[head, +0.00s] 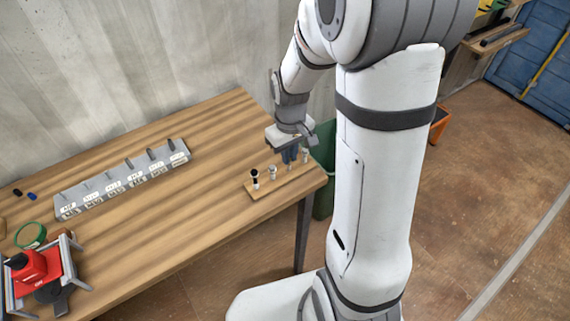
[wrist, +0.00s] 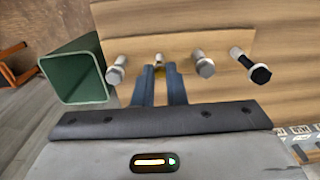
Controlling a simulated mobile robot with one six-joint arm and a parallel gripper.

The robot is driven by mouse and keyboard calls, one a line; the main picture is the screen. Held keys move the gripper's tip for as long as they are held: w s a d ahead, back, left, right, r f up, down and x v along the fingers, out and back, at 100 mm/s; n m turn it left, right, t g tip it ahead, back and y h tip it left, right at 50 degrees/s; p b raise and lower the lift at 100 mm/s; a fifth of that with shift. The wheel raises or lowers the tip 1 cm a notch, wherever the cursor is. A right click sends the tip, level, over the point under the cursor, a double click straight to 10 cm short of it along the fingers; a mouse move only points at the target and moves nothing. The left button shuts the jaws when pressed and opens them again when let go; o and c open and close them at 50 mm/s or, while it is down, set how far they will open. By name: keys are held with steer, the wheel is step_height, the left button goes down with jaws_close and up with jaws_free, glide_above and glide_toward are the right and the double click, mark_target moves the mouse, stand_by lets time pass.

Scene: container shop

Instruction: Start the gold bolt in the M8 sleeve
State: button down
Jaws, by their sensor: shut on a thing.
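My gripper (head: 290,155) points down over a small wooden board (head: 300,184) at the right end of the table. In the wrist view its two blue fingers (wrist: 159,85) are close together, shut on the gold bolt (wrist: 159,66). Only a little of that bolt shows between and beyond the fingertips. It is still at its place on the board, in the row of bolts; whether it is lifted I cannot tell. A grey rack (head: 125,180) with several labelled places lies along the table's back; its labels are too small to read, so I cannot pick out the M8 sleeve.
On the board stand a black-headed bolt (head: 255,178) and silver bolts (wrist: 203,66) (wrist: 117,72), close beside my fingers. A green bin (wrist: 75,80) stands beyond the table end. A red device (head: 35,265) and green ring (head: 30,235) are at the left. The table's middle is clear.

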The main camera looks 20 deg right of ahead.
steer(key=c, duration=1.8)
jaws_free()
steer(key=shift+c, duration=0.2)
steer(key=o, duration=0.4)
steer(key=shift+w, duration=0.1)
steer(key=shift+o, duration=0.2)
steer(key=shift+r, duration=0.1)
step_height(320, 180, up, 7)
steer(key=shift+f+b, duration=0.1)
steer(key=shift+b, duration=0.2)
steer(key=s+a+r+m+t, duration=0.1)
steer(key=s+r+m+t, duration=0.2)
steer(key=s+r, duration=0.4)
steer(key=s, duration=0.7)
steer(key=shift+m, duration=0.3)
steer(key=shift+s+r, duration=0.1)
